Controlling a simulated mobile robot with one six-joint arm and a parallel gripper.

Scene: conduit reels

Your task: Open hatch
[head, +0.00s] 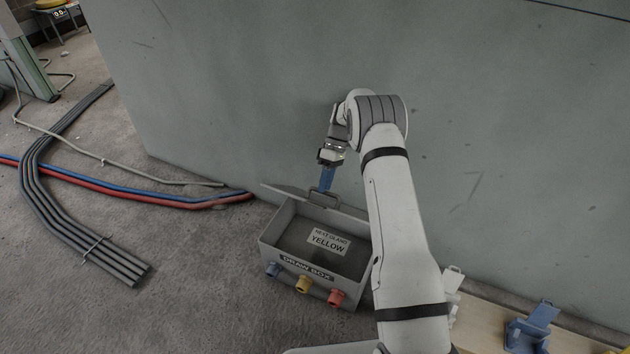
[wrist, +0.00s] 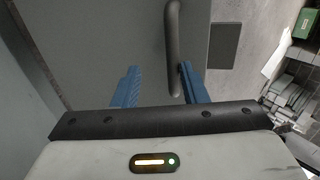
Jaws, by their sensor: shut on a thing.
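The grey draw box (head: 268,240) sits on the floor against the grey wall, its top uncovered. Its lid, the hatch (head: 290,190), stands raised along the back edge and shows nearly edge-on. A label inside (head: 328,241) reads "NEXT GLAND: YELLOW". My gripper (head: 327,182) is above the back edge, blue fingers pointing down at the hatch handle. In the wrist view my gripper (wrist: 158,72) has the dark bar handle (wrist: 173,45) between its fingers, close against the right one. The gripper is shut on the handle.
Grey conduits (head: 60,215) and red and blue cables (head: 150,196) lie on the floor at left. A wooden board (head: 480,322) with a blue fitting (head: 527,335) lies at lower right.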

